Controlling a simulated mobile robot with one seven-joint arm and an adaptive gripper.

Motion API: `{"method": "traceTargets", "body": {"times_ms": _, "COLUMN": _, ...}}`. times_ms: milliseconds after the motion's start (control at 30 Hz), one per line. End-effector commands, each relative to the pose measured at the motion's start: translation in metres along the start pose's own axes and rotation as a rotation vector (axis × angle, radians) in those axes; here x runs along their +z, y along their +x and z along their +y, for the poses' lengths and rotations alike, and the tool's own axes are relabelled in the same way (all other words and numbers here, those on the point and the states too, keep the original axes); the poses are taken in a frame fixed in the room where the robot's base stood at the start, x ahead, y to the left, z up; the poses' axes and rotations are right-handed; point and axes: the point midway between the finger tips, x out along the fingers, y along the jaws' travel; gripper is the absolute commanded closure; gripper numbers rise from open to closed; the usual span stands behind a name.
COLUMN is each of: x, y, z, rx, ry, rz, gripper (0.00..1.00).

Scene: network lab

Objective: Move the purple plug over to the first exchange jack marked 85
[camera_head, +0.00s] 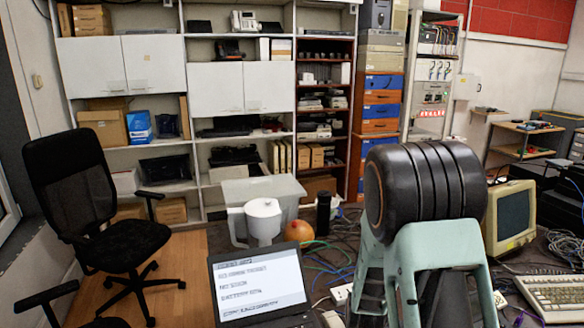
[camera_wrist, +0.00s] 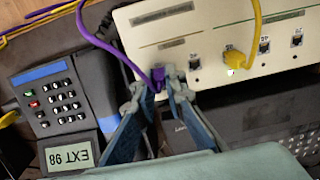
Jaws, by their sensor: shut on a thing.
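In the wrist view, my gripper (camera_wrist: 161,88) is shut on the purple plug (camera_wrist: 158,73), with one blue-grey finger on each side of it. The purple cable (camera_wrist: 105,42) loops up and left from the plug. The plug is at the lower left of the beige exchange panel (camera_wrist: 215,25), in line with its row of jacks. The fingers hide whether it sits in a jack or just in front of one. Jacks show to the right, one holding a yellow plug (camera_wrist: 234,59). Jack numbers are too small to read. The head view hides the gripper behind my arm.
A dark desk phone (camera_wrist: 62,105) with an upside-down EXT display lies left of the fingers. A yellow cable (camera_wrist: 256,22) rises from the panel. In the head view, a laptop (camera_head: 260,285), white jug (camera_head: 263,220), monitor (camera_head: 510,215) and loose cables crowd the surface.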

Motion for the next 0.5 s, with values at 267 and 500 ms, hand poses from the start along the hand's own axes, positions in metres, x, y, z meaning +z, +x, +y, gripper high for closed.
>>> {"method": "traceTargets", "body": {"times_ms": 267, "x": -0.0001, "y": -0.0019, "z": 0.0, "rx": 0.0, "ry": 0.0, "rz": 0.0, "gripper": 1.0}}
{"method": "traceTargets", "body": {"times_ms": 500, "x": -0.0002, "y": -0.005, "z": 0.0, "rx": 0.0, "ry": 0.0, "rz": 0.0, "gripper": 1.0}}
